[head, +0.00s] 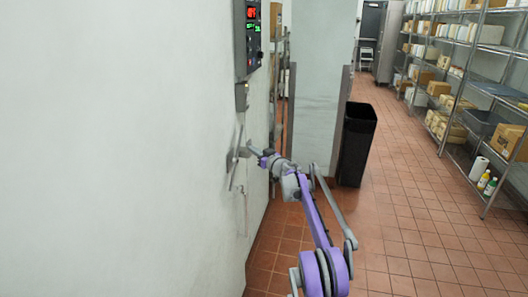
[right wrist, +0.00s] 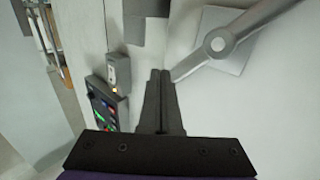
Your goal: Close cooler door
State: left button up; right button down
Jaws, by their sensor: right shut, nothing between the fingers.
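The cooler door appears to be the broad white panel (head: 130,150) filling the left of the head view; its edge against the wall is hard to make out. A grey metal handle (head: 234,172) sits on this white surface, and its round pivot and lever (right wrist: 219,42) show at upper right in the right wrist view. My right gripper (head: 247,151) is shut and empty, right at the handle. In the right wrist view its fingertips (right wrist: 161,73) lie beside the lever's end; I cannot tell if they touch it. My left gripper is not in view.
A control panel (head: 247,38) with lit displays and a small grey box (head: 241,97) are mounted above the handle. A black bin (head: 357,145) stands by the pale pillar (head: 315,90). Loaded wire shelves (head: 468,80) line the right side. The tiled floor (head: 410,230) between is clear.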

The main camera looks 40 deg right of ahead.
jog(key=s+d+b, duration=0.1)
jog(key=s+d, duration=0.5)
jog(key=s, duration=0.2)
jog(key=shift+s+d+b, duration=0.15)
jog(key=shift+s+b, duration=0.15)
jog(key=a+r+m+h+p, duration=0.15)
jog(key=a+r+h, duration=0.25)
jog(key=a+r, duration=0.5)
jog(key=s+a+m+g+h, duration=0.25)
jog(key=s+a, duration=0.35)
jog(key=a, duration=0.5)
jog(key=s+a+f+n+g+y+p, duration=0.1)
jog(key=s+a+f+g+y, duration=0.1)
jog(key=s+a+f, duration=0.5)
jog(key=s+a+f+n+g+y+p, duration=0.1)
jog(key=s+a+f+n+g+y, duration=0.1)
jog(key=s+a+f, duration=0.6)
jog(key=s+a+f+n+g+y+p, duration=0.1)
jog(key=s+a+f+g+y, duration=0.2)
jog(key=s+a, duration=1)
jog(key=s+f+g, duration=0.3)
jog(key=s+f, duration=0.1)
jog(key=s, duration=0.4)
jog(key=shift+a+f+n, duration=0.3)
jog(key=shift+a+f, duration=0.05)
jog(key=shift+a, duration=0.05)
jog(key=shift+s+y, duration=0.1)
jog(key=shift+y, duration=0.15)
